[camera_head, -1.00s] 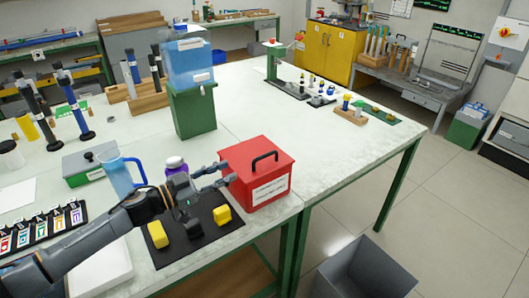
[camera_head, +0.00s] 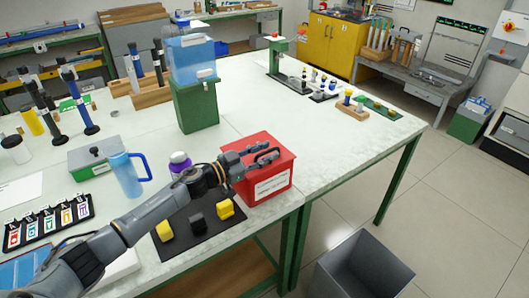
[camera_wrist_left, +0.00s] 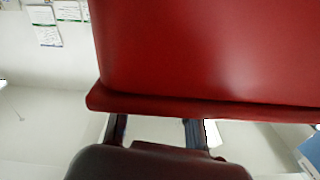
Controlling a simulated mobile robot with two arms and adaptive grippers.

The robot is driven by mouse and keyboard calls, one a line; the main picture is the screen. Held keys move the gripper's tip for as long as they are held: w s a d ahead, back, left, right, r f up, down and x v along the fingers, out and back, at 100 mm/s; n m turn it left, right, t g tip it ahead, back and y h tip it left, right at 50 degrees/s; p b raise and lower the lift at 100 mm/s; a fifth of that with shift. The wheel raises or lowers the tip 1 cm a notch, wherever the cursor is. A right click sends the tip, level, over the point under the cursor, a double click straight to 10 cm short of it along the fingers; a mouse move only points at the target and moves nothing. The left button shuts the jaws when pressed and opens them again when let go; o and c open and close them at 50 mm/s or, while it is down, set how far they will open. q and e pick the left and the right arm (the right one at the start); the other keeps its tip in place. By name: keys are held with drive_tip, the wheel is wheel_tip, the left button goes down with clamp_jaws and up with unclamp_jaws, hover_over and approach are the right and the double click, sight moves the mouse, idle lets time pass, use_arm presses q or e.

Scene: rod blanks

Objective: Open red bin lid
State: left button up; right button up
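The red bin (camera_head: 270,187) stands on the near table's right part, with a white label on its front. Its lid (camera_head: 284,153) looks closed. The black lid handle is mostly hidden behind my left gripper (camera_head: 268,155), which is over the lid at handle height. In the left wrist view the red surface of the bin (camera_wrist_left: 200,60) fills the upper middle. The two fingers of my left gripper (camera_wrist_left: 157,132) show apart there, with no handle clearly visible between them. I cannot tell whether they touch the handle. My right gripper is in neither view.
A black mat (camera_head: 192,245) with yellow and dark blocks lies left of the bin. A purple-capped bottle (camera_head: 180,163) and blue jug (camera_head: 127,174) stand behind it. A green box with a blue container (camera_head: 193,60) stands further back. A grey open bin (camera_head: 362,270) stands on the floor.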

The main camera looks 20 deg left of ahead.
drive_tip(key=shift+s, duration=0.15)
use_arm(q)
clamp_jaws()
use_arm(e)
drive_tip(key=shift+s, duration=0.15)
